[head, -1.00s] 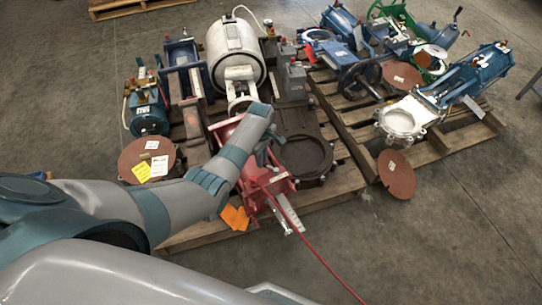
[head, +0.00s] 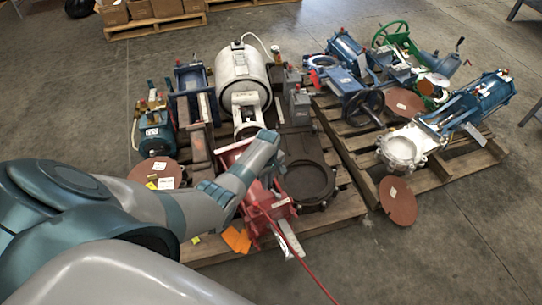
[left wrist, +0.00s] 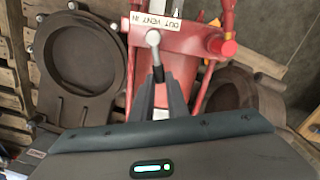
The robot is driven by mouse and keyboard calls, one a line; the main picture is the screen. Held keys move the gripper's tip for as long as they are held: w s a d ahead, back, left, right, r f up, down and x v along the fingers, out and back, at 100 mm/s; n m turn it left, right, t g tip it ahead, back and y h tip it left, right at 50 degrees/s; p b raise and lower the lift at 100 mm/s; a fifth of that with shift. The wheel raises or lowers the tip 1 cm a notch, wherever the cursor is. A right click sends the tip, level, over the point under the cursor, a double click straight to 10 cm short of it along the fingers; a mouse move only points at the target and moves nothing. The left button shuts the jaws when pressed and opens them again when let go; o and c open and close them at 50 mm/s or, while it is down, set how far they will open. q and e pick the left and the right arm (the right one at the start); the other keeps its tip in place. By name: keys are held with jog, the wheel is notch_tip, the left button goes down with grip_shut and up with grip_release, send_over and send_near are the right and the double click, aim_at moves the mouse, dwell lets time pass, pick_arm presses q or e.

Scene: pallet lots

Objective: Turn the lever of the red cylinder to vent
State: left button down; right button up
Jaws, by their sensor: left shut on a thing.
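The red cylinder (head: 268,202) lies on the left pallet, partly hidden behind my left forearm. In the left wrist view its red body (left wrist: 190,42) carries a white label (left wrist: 155,20) reading out, vent and in, with vent in the middle. A small metal lever (left wrist: 153,39) with a rounded end shows just below the word vent and lines up roughly with it. My left gripper (left wrist: 160,82) is shut on the lever, its dark fingers on either side of the stem. In the head view the left gripper is largely hidden by its own arm. My right gripper is not in view.
The left pallet (head: 335,212) also bears a white cylinder (head: 242,75) and a brown round flange (head: 306,180). A thin red hose (head: 315,278) runs to the front right. The right pallet (head: 440,180) holds blue actuators. Bare floor lies at the front right.

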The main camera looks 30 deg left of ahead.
pick_arm(q)
jog(key=shift+w+d+m, duration=0.2)
jog(key=shift+w+m, duration=0.1)
jog(key=shift+m, duration=0.3)
jog(key=shift+w+d+m, duration=0.3)
jog(key=shift+w+m, duration=0.25)
jog(key=shift+m, duration=0.55)
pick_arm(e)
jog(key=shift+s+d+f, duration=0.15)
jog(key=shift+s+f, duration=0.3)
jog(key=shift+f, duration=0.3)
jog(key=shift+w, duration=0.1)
pick_arm(q)
jog(key=c, duration=1.7)
grip_release()
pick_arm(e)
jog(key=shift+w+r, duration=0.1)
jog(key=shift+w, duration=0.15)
pick_arm(q)
jog(key=shift+a, duration=0.1)
jog(key=shift+r+p, duration=0.15)
jog(key=shift+p, duration=0.15)
